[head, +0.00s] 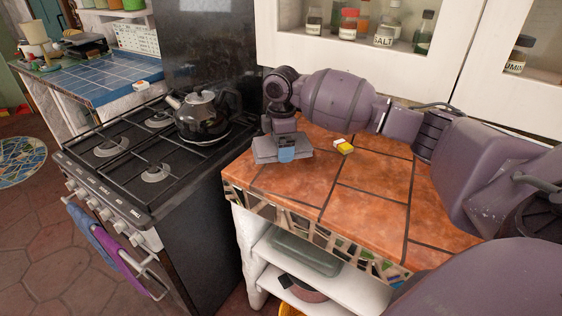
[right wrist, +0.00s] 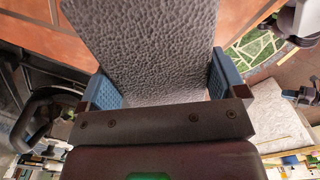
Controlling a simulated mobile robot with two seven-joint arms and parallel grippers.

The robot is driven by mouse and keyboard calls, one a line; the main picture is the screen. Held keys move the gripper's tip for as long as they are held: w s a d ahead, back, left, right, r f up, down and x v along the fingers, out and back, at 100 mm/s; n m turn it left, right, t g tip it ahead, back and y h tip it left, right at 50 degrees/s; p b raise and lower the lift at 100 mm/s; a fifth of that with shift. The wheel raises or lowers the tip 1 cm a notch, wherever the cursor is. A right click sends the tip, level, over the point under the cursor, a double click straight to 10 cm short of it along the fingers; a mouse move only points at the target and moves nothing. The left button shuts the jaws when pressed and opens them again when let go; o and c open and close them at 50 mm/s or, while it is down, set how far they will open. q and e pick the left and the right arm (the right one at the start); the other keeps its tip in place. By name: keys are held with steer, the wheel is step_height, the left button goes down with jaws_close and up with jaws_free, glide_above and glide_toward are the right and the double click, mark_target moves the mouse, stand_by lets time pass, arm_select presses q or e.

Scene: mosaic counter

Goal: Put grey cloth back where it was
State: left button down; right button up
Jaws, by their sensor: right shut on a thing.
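The grey cloth (head: 266,151) is a flat, folded-looking piece held above the left end of the terracotta-tiled counter (head: 370,180). In the right wrist view the cloth (right wrist: 150,40) shows a bumpy texture and reaches up out of the frame. My right gripper (head: 287,153) is shut on the cloth, with blue fingers on either side of it in the wrist view (right wrist: 164,84). I cannot tell whether the cloth's underside touches the counter. My left gripper is not in view.
A small yellow and white box (head: 344,146) lies just right of the cloth. A black stove (head: 150,150) with a dark kettle (head: 203,117) stands to the left. Blue and purple cloths (head: 112,243) hang on its front handle. The counter's front middle is clear.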

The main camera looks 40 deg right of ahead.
mark_target(282, 168)
step_height(282, 168, down, 6)
steer(key=shift+r+b, duration=0.1)
steer(key=shift+b, duration=0.4)
steer(key=shift+r, duration=0.1)
steer(key=o, duration=0.5)
steer(key=shift+o, duration=0.2)
step_height(282, 168, up, 12)
steer(key=shift+p, duration=1)
